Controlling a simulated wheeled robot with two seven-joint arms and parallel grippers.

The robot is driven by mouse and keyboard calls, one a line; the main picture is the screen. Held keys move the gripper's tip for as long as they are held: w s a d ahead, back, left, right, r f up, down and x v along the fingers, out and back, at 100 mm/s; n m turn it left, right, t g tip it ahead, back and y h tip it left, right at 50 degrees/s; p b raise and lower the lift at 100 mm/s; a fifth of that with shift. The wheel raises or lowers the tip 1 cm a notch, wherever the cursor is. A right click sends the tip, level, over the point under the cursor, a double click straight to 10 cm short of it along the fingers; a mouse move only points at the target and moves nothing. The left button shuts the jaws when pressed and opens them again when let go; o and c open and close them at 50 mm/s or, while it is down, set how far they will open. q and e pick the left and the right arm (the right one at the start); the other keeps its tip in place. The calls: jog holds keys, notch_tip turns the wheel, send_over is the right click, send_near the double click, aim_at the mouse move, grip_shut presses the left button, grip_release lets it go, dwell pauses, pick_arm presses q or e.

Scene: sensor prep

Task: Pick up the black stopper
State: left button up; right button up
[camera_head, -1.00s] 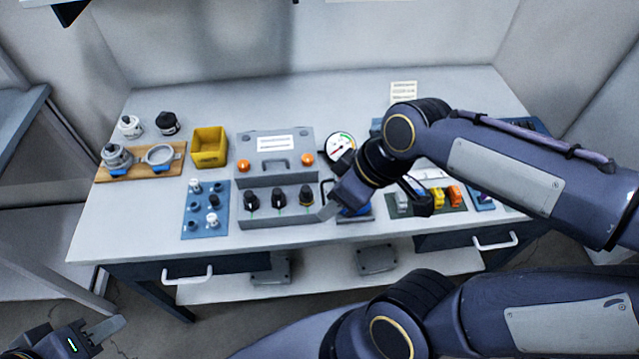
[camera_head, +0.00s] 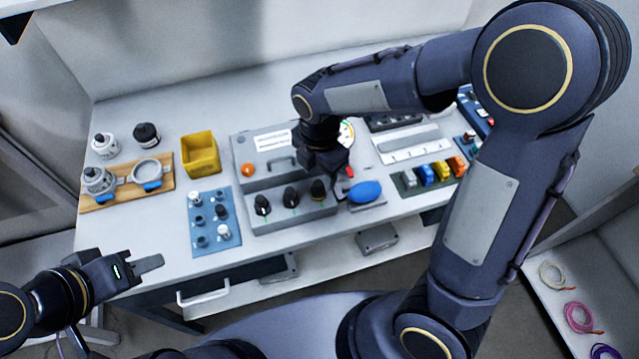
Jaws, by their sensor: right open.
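The black stopper (camera_head: 221,211) stands in the right column of a blue rack (camera_head: 232,240) on the table, between other small pegs. A white-topped stopper (camera_head: 223,231) stands just in front of it. My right gripper (camera_head: 326,170) is open, above the right part of the grey control box, well to the right of the rack and apart from the stopper. Its fingers are partly hidden by its own dark body. My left gripper (camera_head: 148,264) is at lower left, off the table's front edge. It shows side-on, so its opening is hidden.
A grey box with black knobs (camera_head: 290,198) stands right of the rack. A yellow bin (camera_head: 200,153) and a wooden board (camera_head: 128,191) with round parts lie to the left. A blue oval object (camera_head: 365,191) and coloured blocks (camera_head: 440,170) lie to the right.

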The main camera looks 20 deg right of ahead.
aim_at(318, 183)
jog(key=f, duration=0.4)
jog(key=shift+w+a, duration=0.15)
jog(key=shift+w, duration=0.05)
grip_shut()
